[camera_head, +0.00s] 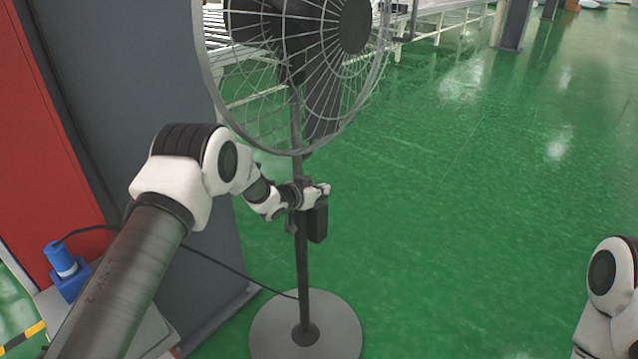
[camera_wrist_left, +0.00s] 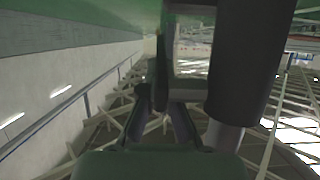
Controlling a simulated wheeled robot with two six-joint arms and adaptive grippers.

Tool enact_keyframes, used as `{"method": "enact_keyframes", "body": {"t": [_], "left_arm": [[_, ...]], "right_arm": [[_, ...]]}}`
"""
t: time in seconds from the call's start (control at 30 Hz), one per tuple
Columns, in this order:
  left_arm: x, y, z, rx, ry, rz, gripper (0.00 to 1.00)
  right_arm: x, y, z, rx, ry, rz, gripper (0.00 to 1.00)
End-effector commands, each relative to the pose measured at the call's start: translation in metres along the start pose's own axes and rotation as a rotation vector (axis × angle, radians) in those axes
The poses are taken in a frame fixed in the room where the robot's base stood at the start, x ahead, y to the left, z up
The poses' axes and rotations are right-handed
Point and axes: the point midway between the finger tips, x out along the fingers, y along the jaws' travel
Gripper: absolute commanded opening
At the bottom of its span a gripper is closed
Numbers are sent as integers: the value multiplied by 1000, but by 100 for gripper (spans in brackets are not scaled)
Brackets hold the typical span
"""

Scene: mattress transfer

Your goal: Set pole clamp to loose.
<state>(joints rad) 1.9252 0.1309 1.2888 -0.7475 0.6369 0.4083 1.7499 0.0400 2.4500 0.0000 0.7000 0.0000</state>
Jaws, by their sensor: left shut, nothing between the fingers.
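A standing fan (camera_head: 350,25) has a dark pole (camera_head: 303,260) rising from a round grey base. The pole clamp (camera_head: 304,183) appears to be the dark collar partway up the pole, largely covered by my left wrist. My left gripper (camera_head: 318,210) is at clamp height, just right of the pole, with nothing held. Its fingers also show in the left wrist view (camera_wrist_left: 160,105), shut, beside the thick dark pole (camera_wrist_left: 245,60). Whether the gripper touches the clamp is hidden, and I cannot tell how the clamp is set. Of my right arm only a link shows at the lower right edge.
A dark grey panel (camera_head: 120,60) and a red panel (camera_head: 40,150) stand at the left. A blue object (camera_head: 66,270) sits at the lower left, with a cable running toward the fan. Green floor (camera_head: 480,210) is open to the right. White racks stand behind.

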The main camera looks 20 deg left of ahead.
Motion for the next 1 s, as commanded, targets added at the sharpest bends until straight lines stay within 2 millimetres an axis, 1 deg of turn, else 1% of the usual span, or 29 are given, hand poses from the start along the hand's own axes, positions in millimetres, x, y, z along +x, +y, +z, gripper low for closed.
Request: {"method": "enact_keyframes", "body": {"t": [0.27, 0.53, 0.7, 1.0], "left_arm": [[3, 0, 6, -1, -2, 0, 0], [5, 1, 11, 1, -143, 0, 0], [6, 0, 18, -1, -139, 0, 0], [8, 0, 29, -2, -138, 0, 0]], "right_arm": [[-11, 0, 0, 0, 0, 0, 48], [-21, 0, 0, 0, 0, 0, 48], [-27, 0, 0, 0, 0, 0, 48], [-27, 0, 0, 0, 0, 0, 48]]}}
